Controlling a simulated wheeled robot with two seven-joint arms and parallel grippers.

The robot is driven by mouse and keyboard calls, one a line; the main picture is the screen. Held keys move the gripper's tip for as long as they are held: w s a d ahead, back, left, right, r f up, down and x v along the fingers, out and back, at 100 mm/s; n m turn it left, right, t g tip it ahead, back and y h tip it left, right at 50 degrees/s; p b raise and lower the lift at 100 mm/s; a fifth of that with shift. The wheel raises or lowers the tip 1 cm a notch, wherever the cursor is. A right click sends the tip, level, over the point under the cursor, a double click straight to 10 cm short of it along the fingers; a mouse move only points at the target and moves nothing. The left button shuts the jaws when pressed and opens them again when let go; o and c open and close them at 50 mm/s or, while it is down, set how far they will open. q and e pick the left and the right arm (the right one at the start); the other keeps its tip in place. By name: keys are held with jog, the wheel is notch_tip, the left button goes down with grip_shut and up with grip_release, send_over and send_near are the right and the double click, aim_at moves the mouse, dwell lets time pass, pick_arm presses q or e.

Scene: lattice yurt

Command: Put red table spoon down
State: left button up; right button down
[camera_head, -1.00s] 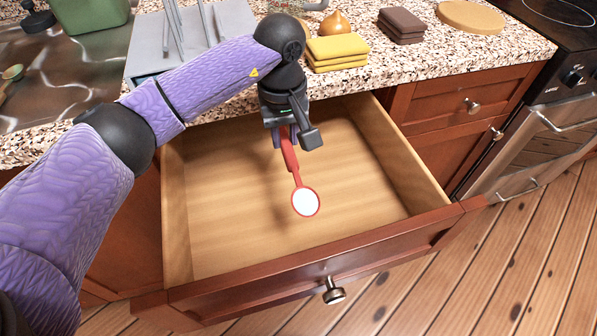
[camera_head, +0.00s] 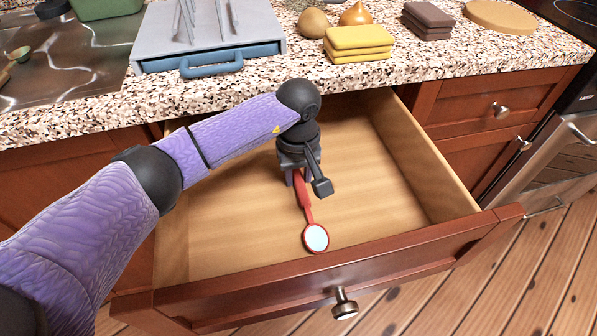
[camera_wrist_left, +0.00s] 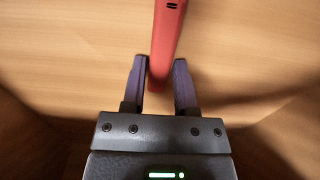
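The red table spoon (camera_head: 305,199) has a red handle and a pale bowl with a red rim. My left gripper (camera_head: 298,180) reaches down into the open wooden drawer (camera_head: 235,215). In the left wrist view, the gripper's two purple fingers (camera_wrist_left: 160,85) close on either side of the red spoon handle (camera_wrist_left: 166,38), near its end. The bowl points toward the drawer front in the head view. I cannot tell whether the spoon touches the drawer floor. My right gripper is not in view.
The drawer is otherwise empty, with bare floor around the spoon. Its front panel has a metal knob (camera_head: 344,303). On the speckled counter (camera_head: 400,62) above stand a grey rack (camera_head: 160,40), yellow cloths (camera_head: 358,43), brown cloths (camera_head: 427,20) and a round board (camera_head: 501,16).

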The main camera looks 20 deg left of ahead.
pick_arm(q)
jog(key=shift+o, duration=1.4)
jog(key=shift+r, duration=0.35)
notch_tip(320, 180, up, 12)
jog(key=p, duration=0.4)
jog(key=shift+f+p, duration=0.15)
jog(key=shift+p, duration=0.2)
